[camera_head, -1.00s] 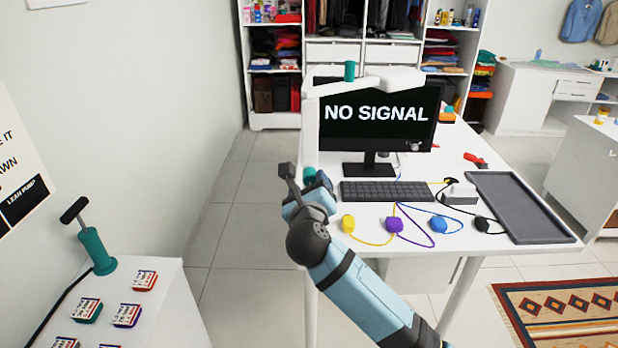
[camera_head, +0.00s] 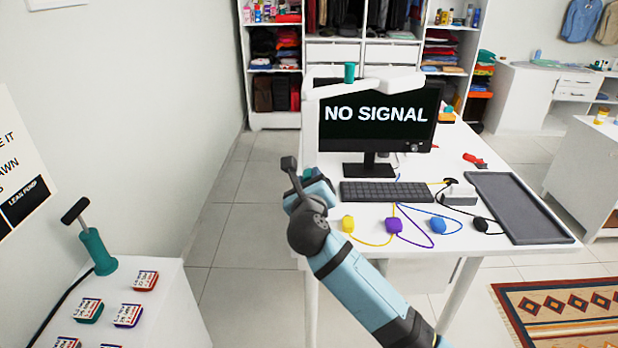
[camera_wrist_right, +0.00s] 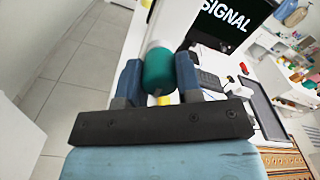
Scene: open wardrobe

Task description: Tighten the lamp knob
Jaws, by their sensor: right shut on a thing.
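The white desk lamp (camera_head: 395,78) reaches over the monitor from the left, with a teal knob (camera_head: 350,71) at its upper joint. A second teal knob (camera_wrist_right: 158,71) sits on the lower part of the white lamp post at the desk's left edge. My right gripper (camera_head: 306,180) is at that lower knob. The right wrist view shows my right gripper (camera_wrist_right: 158,78) shut on it, one blue finger on each side. In the head view the arm and gripper largely hide this knob. My left gripper is not in view.
A monitor (camera_head: 376,113) reading NO SIGNAL and a keyboard (camera_head: 387,192) stand right of the gripper. Several coloured plugs with cables lie along the desk front, left of a dark tray (camera_head: 520,208). A teal pump (camera_head: 97,250) stands on a white cabinet at lower left.

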